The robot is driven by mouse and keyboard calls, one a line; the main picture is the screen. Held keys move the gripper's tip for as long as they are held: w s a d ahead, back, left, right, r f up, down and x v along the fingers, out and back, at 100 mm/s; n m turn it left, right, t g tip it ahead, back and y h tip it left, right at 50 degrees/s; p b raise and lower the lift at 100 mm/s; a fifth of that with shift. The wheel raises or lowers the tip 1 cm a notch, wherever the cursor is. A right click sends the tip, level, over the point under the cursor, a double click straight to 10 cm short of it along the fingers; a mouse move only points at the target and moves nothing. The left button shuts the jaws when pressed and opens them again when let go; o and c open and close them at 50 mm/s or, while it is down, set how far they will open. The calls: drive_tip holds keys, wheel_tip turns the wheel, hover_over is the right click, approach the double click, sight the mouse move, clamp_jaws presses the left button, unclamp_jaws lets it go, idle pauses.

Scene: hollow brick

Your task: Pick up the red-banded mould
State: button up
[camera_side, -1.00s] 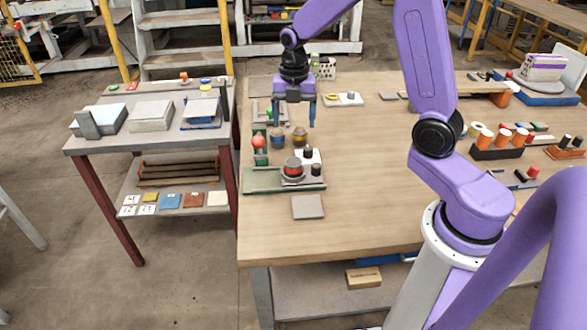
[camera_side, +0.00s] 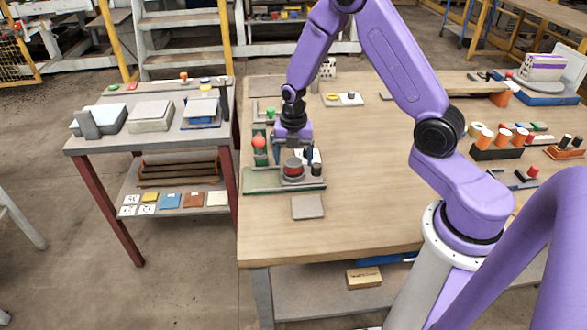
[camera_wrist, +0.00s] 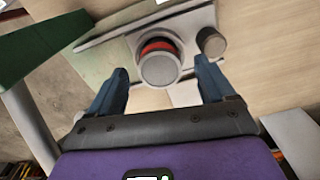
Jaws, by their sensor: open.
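The red-banded mould (camera_side: 293,168) is a short grey cylinder with a red band, standing upright on a low base at the near end of the green fixture (camera_side: 262,181). In the wrist view the mould (camera_wrist: 160,66) shows its round grey top, with the red band at its far side. My gripper (camera_side: 294,162) points down just above or behind the mould, jaws apart and empty. In the wrist view its blue fingertips (camera_wrist: 161,72) lie to the left and right of the mould. I cannot tell whether they have reached down beside it.
A small dark-topped cylinder (camera_side: 316,170) stands close to the right of the mould; it shows in the wrist view (camera_wrist: 211,41). A red ball on a post (camera_side: 259,142) stands to the left. A grey square plate (camera_side: 308,207) lies in front.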

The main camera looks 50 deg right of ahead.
drive_tip(key=shift+f, duration=0.8)
drive_tip(key=c, duration=1.5)
drive_tip(key=shift+o, duration=0.2)
drive_tip(key=shift+r, duration=0.1)
